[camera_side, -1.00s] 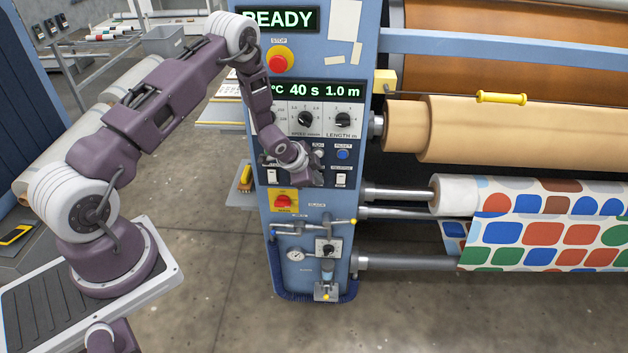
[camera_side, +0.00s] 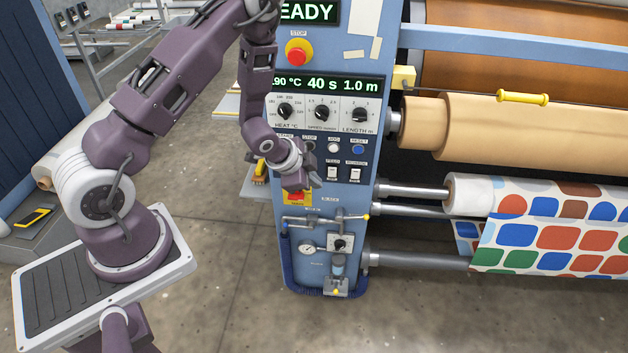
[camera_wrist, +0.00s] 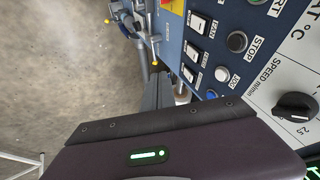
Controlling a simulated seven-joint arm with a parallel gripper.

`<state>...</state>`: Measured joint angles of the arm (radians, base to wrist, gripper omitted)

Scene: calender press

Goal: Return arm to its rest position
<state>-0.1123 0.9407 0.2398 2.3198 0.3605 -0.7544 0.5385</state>
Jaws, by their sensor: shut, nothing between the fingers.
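My purple gripper (camera_side: 299,183) is in front of the lower part of the press's blue control panel (camera_side: 348,215) in the side view. Its fingers are shut and empty, pointing down to the right, and they partly cover the red switch (camera_side: 297,198) on its yellow plate. Whether they touch the panel cannot be told. In the wrist view the closed dark fingers (camera_wrist: 160,90) show beyond the gripper body, beside the white rocker switches (camera_wrist: 192,50) and the black STOP button (camera_wrist: 237,41).
The emergency stop (camera_side: 299,51), READY display and knobs (camera_side: 321,112) sit higher on the panel. Valve handles (camera_side: 325,218) stick out below. Rollers with tan (camera_side: 470,130) and patterned fabric (camera_side: 545,225) are at right. The floor (camera_side: 225,265) between my base and the press is clear.

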